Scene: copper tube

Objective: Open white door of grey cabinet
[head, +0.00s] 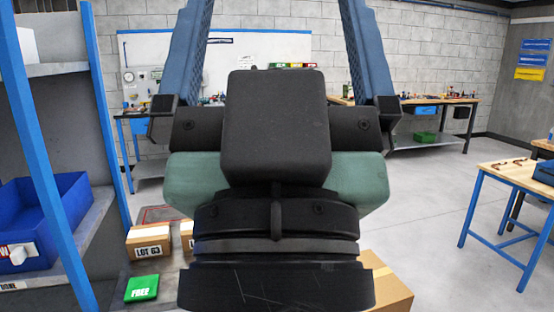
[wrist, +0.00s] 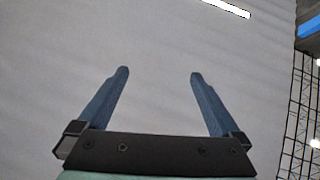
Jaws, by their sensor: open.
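I cannot make out a grey cabinet with a white door in either view. My gripper (wrist: 159,73) is open and empty in the wrist view, its two blue fingers spread apart in front of a plain pale grey surface. I cannot tell whether that surface is a ceiling or a wall. In the head view my gripper's dark body and arm fill the middle, with the blue fingers running up out of the top edge. They hide much of the room behind.
A grey shelf with blue posts (head: 104,120) stands left, holding a blue bin (head: 70,212). Cardboard boxes (head: 149,247) and a green FREE item (head: 141,289) are low at left. Another box (head: 392,288) is right of my arm. A wooden bench (head: 515,180) stands right; open floor lies before it.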

